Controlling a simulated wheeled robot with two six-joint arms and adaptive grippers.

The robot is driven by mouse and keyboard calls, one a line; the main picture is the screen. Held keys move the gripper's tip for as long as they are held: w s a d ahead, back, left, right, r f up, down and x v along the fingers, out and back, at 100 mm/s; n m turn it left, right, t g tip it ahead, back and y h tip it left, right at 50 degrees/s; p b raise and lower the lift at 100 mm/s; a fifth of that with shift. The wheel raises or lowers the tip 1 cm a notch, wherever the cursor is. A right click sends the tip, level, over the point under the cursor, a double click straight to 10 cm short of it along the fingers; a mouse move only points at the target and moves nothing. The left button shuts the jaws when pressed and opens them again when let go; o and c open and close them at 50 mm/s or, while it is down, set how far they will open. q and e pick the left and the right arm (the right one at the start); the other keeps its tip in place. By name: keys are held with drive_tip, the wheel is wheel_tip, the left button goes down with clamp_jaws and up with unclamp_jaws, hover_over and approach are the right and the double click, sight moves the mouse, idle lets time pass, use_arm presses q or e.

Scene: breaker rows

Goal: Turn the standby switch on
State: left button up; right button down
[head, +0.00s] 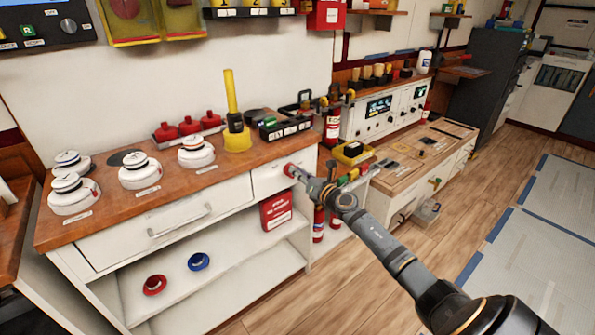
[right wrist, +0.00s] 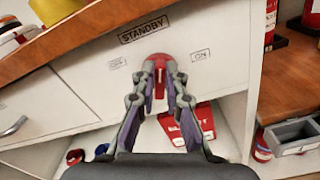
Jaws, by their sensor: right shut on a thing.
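The standby switch is a red knob (right wrist: 157,60) on the white cabinet front, under a STANDBY label (right wrist: 144,27). An OFF label (right wrist: 117,63) is to its left and an ON label (right wrist: 200,55) to its right. My right gripper (right wrist: 160,84) is shut on the knob, one finger on each side, hiding part of it. In the head view the knob (head: 289,169) is a small red spot at the tip of my right gripper (head: 299,173). My left gripper is not in view.
A wooden counter (head: 115,206) above holds white smoke detectors (head: 140,172) and a yellow device (head: 237,137). A red box (head: 276,210) stands on the shelf below the switch. A workbench (head: 400,175) stands to the right, with open floor (head: 350,270) in front.

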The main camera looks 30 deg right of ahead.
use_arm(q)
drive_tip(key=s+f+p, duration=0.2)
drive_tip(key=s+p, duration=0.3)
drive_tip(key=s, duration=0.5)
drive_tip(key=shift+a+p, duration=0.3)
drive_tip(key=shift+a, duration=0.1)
use_arm(e)
drive_tip(key=shift+d+f+m, duration=0.15)
drive_tip(key=shift+f+m, duration=0.05)
drive_tip(key=shift+m, duration=2.05)
drive_tip(key=shift+d+f+m, duration=0.1)
drive_tip(key=shift+f+m, duration=0.05)
drive_tip(key=shift+m, duration=2.15)
drive_tip(key=shift+d+f+m, duration=0.15)
drive_tip(key=shift+f+m, duration=0.05)
drive_tip(key=shift+m, duration=2.05)
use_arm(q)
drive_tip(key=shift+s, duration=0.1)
use_arm(e)
drive_tip(key=c, duration=1.4)
unclamp_jaws()
drive_tip(key=s, duration=1.2)
drive_tip(key=shift+d, duration=0.45)
